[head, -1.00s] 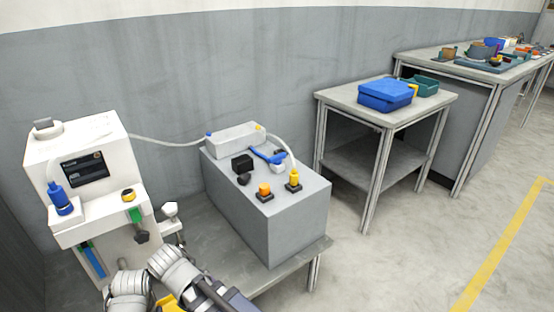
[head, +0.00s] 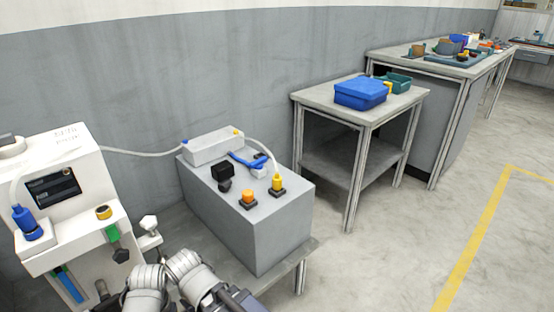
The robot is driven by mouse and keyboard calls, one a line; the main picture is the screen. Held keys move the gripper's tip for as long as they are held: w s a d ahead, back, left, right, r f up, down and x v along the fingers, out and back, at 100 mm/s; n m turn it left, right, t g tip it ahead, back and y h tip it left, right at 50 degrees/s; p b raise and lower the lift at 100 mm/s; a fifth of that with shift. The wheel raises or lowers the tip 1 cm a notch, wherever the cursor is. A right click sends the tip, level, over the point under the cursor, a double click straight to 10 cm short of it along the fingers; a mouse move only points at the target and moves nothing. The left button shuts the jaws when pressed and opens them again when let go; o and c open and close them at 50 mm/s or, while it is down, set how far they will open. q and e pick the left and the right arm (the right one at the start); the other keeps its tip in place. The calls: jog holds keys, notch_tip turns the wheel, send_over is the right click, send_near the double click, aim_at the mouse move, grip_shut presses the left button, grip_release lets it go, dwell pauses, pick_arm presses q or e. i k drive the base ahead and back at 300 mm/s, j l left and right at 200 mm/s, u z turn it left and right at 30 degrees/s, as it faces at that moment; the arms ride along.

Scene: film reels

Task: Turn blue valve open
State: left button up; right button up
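The blue valve handle (head: 246,160) is a blue lever on top of a grey box (head: 258,222), towards its back. Pale grey links of my own arms show at the bottom edge, in front of the grey box and well short of the handle. Neither gripper's fingers can be made out. Nothing touches the blue handle.
A white machine (head: 75,185) with a blue bottle-like part (head: 26,220) stands at left. An orange button (head: 248,197) and a black knob (head: 223,171) sit on the box. A side table (head: 415,107) holds a blue case (head: 360,93). Open floor lies right.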

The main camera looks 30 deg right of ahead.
aim_at(257, 164)
jog(key=i+z, duration=0.15)
jog(key=z, duration=0.25)
jog(key=i+j+z, duration=0.1)
jog(key=z, duration=0.35)
jog(key=j, duration=0.1)
